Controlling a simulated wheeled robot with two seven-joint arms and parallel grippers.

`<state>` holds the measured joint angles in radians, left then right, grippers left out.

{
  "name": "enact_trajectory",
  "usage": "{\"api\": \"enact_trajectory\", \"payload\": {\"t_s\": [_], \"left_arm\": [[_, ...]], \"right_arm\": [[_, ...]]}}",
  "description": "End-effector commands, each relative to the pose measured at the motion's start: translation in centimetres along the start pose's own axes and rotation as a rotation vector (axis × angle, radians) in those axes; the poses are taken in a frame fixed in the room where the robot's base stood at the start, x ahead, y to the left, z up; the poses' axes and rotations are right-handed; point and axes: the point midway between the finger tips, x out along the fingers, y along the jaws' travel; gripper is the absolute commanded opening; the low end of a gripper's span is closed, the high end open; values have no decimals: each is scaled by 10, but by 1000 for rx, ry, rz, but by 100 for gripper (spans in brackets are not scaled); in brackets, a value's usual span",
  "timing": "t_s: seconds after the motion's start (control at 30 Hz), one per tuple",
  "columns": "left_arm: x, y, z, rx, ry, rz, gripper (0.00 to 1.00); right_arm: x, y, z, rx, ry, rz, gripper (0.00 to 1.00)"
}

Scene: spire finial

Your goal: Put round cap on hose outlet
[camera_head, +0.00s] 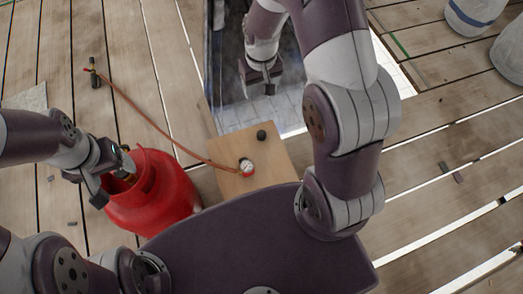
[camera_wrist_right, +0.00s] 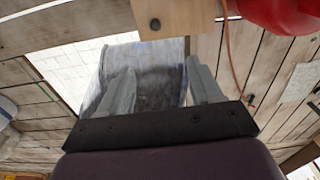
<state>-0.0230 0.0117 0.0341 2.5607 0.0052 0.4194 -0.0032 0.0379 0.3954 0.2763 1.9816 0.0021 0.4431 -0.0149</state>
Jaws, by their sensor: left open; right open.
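A small dark round piece, likely the round cap (camera_head: 262,135), sits on a wooden board (camera_head: 270,160); it also shows in the right wrist view (camera_wrist_right: 155,24). A round gauge fitting (camera_head: 246,168) lies on the same board, joined to an orange-brown hose (camera_head: 160,130). The hose's far end has a dark fitting (camera_head: 94,75) on the planks. I cannot tell which end is the hose outlet. My right gripper (camera_head: 262,84) is open and empty beyond the board, clear of the cap; its fingers (camera_wrist_right: 160,68) are apart. My left gripper (camera_head: 112,172) is open beside the red cylinder's top.
The red gas cylinder (camera_head: 155,205) stands left of the board, close to my left gripper. Beyond the board is an opening in the planks with a dark grey surface (camera_head: 228,65). White buckets (camera_head: 472,15) stand at the far right. Small scraps lie on the planks at right.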

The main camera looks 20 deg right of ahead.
Motion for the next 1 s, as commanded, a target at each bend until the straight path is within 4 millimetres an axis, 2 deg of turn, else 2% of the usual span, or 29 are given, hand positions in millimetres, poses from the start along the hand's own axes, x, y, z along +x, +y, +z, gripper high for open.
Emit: {"api": "enact_trajectory", "payload": {"t_s": [0.03, 0.1, 0.2, 0.23, 0.3, 0.37, 0.7, 0.77, 1.0], "left_arm": [[67, 0, 8, 0, 1, 0, 73], [99, 0, 11, 0, 1, 0, 73], [129, 0, 14, 0, 2, 0, 73], [134, 0, 15, 0, 2, 0, 73], [141, 0, 16, 0, 3, 0, 73], [142, 0, 16, 0, 3, 0, 73], [139, 0, 15, 0, 3, 0, 73], [144, 0, 16, 0, 3, 0, 73], [166, 0, 19, 0, 2, 0, 73]], "right_arm": [[86, 4, -9, 8, -14, 0, 65], [143, 9, -22, 17, -27, 1, 65], [200, 14, -33, 26, -39, 1, 65], [211, 15, -36, 28, -41, 1, 65], [227, 17, -39, 31, -44, 1, 65], [233, 18, -41, 32, -46, 1, 65], [233, 18, -41, 32, -46, 1, 65], [241, 18, -40, 32, -47, 1, 65], [289, 18, -38, 32, -46, 1, 65]]}}
